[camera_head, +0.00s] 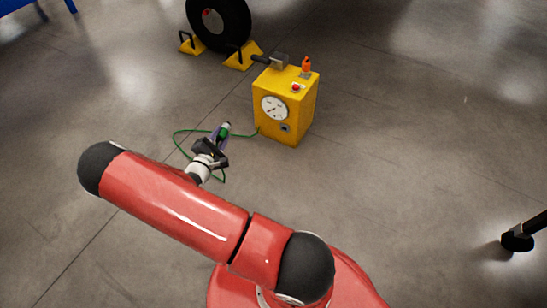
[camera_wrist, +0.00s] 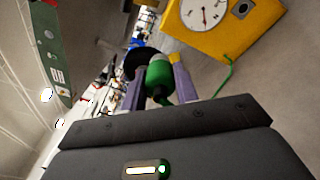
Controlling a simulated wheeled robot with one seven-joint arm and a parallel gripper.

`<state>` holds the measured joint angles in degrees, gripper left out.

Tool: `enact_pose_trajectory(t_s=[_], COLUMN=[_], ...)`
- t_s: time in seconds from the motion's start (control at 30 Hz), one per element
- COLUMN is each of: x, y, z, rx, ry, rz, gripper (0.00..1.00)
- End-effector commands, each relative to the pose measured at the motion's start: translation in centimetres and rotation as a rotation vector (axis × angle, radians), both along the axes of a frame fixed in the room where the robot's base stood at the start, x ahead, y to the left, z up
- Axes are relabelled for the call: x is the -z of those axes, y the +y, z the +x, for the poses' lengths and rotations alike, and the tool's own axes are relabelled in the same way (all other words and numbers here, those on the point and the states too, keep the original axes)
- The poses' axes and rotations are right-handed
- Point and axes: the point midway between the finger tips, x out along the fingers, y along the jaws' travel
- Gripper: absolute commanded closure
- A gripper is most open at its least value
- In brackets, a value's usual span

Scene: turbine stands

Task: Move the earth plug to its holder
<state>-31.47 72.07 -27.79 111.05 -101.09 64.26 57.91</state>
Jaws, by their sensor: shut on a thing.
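My gripper (camera_head: 222,135) is shut on the green earth plug (camera_wrist: 158,76). Its two purple fingers stand on either side of the plug in the wrist view. The plug also shows in the head view (camera_head: 224,131), left of the yellow box (camera_head: 298,110) and apart from it. A green cable (camera_head: 182,131) loops from the plug to the box. The box's front has a white dial (camera_head: 274,107) and a small grey square fitting (camera_head: 285,128). I cannot tell whether this fitting is the holder. The box also shows at the upper right of the wrist view (camera_wrist: 228,38).
A black wheel (camera_head: 232,22) with yellow chocks (camera_head: 244,57) stands behind the box. A grey block (camera_head: 279,62), an orange piece (camera_head: 306,66) and a red button (camera_head: 296,87) are on the box top. A black foot (camera_head: 518,241) stands far right. The floor around the box is mostly clear.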

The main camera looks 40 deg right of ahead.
Motion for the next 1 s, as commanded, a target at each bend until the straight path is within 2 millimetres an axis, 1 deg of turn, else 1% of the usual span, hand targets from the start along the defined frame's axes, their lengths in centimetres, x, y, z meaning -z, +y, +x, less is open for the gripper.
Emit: enact_pose_trajectory(t_s=[0.03,0.07,0.1,0.17,0.2,0.3,0.4,0.5,0.6,0.87,1.0], x=[3.2,4.4,6.0,8.4,9.9,13.1,15.5,17.0,17.7,17.9,17.9], y=[-2.6,-3.9,-5.7,-8.3,-9.8,-13.4,-16.0,-17.6,-18.5,-19.7,-20.8], z=[0.1,0.1,0.0,-0.2,-0.4,-1.2,-2.1,-2.7,-3.0,-2.7,-2.3], rx=[0.026,0.036,0.051,0.072,0.083,0.111,0.131,0.144,0.15,0.152,0.154], ry=[0.104,0.175,0.265,0.391,0.467,0.617,0.717,0.775,0.803,0.812,0.811], rz=[-0.062,-0.103,-0.155,-0.223,-0.262,-0.333,-0.377,-0.4,-0.413,-0.416,-0.415], gripper=[1.0,1.0,1.0,1.0,1.0,1.0,1.0,1.0,1.0,1.0,1.0])
